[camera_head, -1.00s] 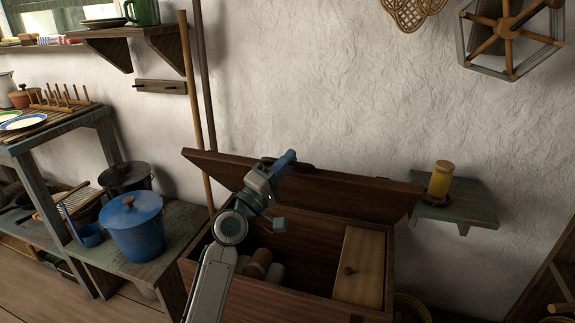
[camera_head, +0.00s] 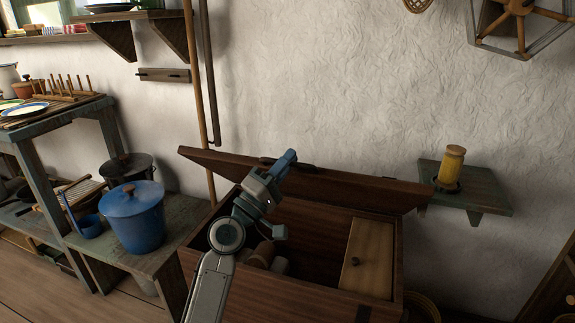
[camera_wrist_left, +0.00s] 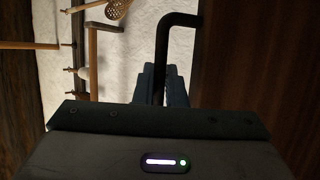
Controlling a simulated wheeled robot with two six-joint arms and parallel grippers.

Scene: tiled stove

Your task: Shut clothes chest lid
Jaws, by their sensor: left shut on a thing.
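The dark brown wooden clothes chest (camera_head: 352,312) stands open against the wall. Its lid (camera_head: 365,190) is raised and tilted above the back of the box. My left gripper (camera_head: 287,163) is at the lid's upper edge, shut on the dark handle (camera_head: 305,168). In the left wrist view the bent black handle (camera_wrist_left: 163,55) runs down between the blue fingers (camera_wrist_left: 160,85), and the lid's dark wood (camera_wrist_left: 250,60) fills the right side. My left arm crosses the chest's left front and hides part of it. My right gripper is not in view.
Rolled items (camera_head: 265,255) and a light wooden box (camera_head: 367,255) are inside the chest. A bench with a blue pot (camera_head: 133,215) stands close on the left. A wall shelf with a yellow jar (camera_head: 451,165) is just right of the lid. Poles (camera_head: 201,100) lean behind its left end.

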